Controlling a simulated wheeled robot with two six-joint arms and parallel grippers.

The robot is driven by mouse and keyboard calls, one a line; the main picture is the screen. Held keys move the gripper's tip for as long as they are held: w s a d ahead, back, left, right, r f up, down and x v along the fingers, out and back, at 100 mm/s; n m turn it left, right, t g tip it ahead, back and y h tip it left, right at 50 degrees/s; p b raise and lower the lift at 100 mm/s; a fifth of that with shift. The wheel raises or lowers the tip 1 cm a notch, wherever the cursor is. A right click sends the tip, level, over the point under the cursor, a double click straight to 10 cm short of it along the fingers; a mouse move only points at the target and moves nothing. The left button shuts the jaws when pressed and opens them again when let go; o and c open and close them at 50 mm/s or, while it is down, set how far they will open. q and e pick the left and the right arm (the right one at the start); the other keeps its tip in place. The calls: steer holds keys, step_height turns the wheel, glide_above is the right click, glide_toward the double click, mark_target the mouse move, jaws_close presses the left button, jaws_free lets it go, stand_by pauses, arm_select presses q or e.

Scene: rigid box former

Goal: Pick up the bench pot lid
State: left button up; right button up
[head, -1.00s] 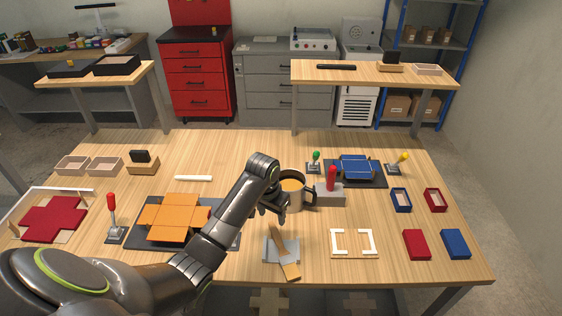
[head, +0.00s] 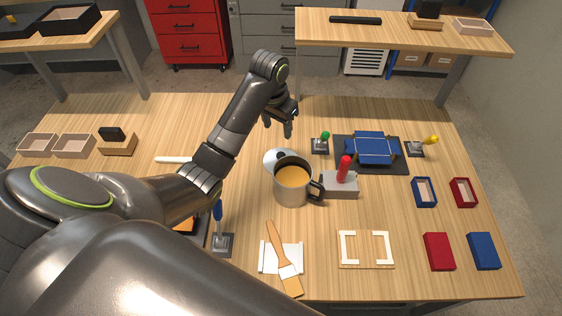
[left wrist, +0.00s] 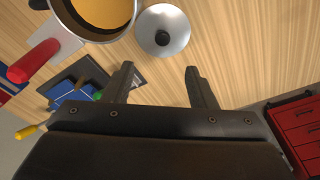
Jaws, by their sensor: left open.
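The bench pot lid (head: 271,159) is a round silver disc lying on the table just behind the steel pot (head: 291,196), which partly hides it in the head view. In the left wrist view the lid (left wrist: 176,28) shows whole with a dark knob, beside the pot's rim. My left gripper (head: 280,127) is behind the lid in the head view, above the table, with its fingers pointing down. In the left wrist view its two fingers (left wrist: 158,72) are apart with nothing between them, and the lid lies beyond their tips. My right gripper is not in view.
The pot holds orange-brown contents and has a dark handle on its right. A grey block with a red handle (head: 345,171) stands right beside it. A white strip (head: 172,159) lies left.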

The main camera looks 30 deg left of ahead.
arm_select(q)
steer(key=b, duration=0.4)
glide_toward(281, 155)
step_height(281, 155, down, 3)
steer(key=shift+d+f+p, duration=0.1)
steer(key=shift+d+p, duration=0.05)
steer(key=shift+p, duration=0.7)
steer(key=shift+w+f, duration=0.2)
steer(key=shift+f, duration=0.5)
steer(key=shift+w+f+p, duration=0.2)
steer(key=shift+f+p, duration=0.15)
steer(key=shift+f, duration=0.85)
steer(key=shift+w+f+p, duration=0.15)
steer(key=shift+f+p, duration=0.2)
steer(key=shift+f, duration=0.8)
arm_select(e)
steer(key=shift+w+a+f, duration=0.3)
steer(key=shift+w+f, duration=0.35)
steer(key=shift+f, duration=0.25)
arm_select(q)
steer(key=c, duration=1.1)
steer(key=shift+o, duration=0.2)
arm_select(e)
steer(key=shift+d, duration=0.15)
arm_select(q)
steer(key=shift+r, duration=0.1)
